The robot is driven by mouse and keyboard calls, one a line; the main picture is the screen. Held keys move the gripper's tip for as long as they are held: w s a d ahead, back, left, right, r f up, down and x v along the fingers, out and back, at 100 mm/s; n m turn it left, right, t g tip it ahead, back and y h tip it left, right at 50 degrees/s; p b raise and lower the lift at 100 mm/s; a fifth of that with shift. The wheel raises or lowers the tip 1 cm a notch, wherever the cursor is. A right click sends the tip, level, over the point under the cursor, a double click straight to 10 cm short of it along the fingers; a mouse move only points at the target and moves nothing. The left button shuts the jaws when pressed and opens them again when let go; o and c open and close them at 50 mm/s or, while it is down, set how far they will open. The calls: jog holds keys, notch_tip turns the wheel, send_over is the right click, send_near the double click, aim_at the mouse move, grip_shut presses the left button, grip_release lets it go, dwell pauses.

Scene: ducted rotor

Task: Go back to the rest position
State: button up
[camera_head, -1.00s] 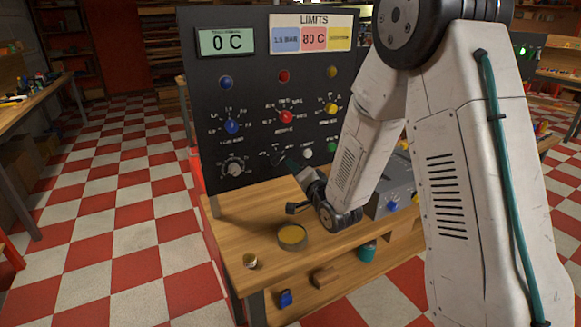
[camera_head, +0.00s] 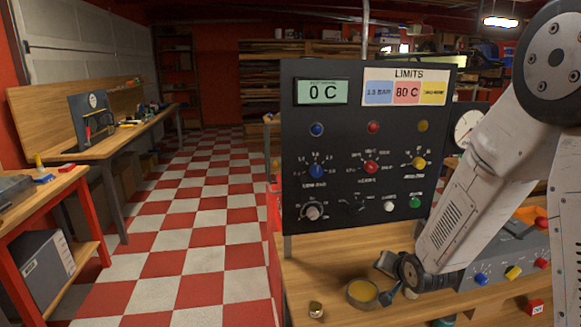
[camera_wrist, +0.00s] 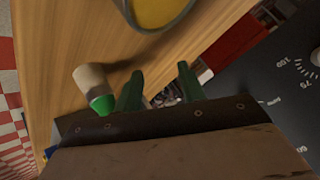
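My arm shows at the right in the head view. My gripper (camera_head: 390,292) hangs low over the wooden bench, beside a round dish of yellow stuff (camera_head: 362,292). Its fingertips are small and partly hidden there. In the wrist view the two green fingers of my gripper (camera_wrist: 158,84) stand apart, with nothing seen held between them. The yellow dish (camera_wrist: 160,8) is at the top of that view, and a small pale and green cylinder (camera_wrist: 90,78) stands left of the fingers.
The black control panel (camera_head: 350,150) with knobs and a "0 C" display stands behind the bench (camera_head: 325,275). A small jar (camera_head: 316,309) sits at the front left. A grey box with buttons (camera_head: 505,260) is at right. Checkered floor (camera_head: 190,250) is open at left.

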jog(key=s+g, duration=0.1)
jog(key=s, duration=0.1)
jog(key=s+r+n+g, duration=0.1)
jog(key=s, duration=0.1)
jog(key=s+d+g, duration=0.1)
jog(key=s, duration=0.1)
jog(key=shift+r+n+h, duration=0.4)
jog(key=s+r+n+g, duration=0.1)
jog(key=s+r, duration=0.5)
jog(key=s, duration=0.3)
jog(key=s+r+n+g, duration=0.2)
jog(key=s+r, duration=0.5)
jog(key=s, duration=0.3)
jog(key=s+a+r+n+g, duration=0.1)
jog(key=s+r+g, duration=0.1)
jog(key=s+r, duration=0.5)
jog(key=s, duration=0.3)
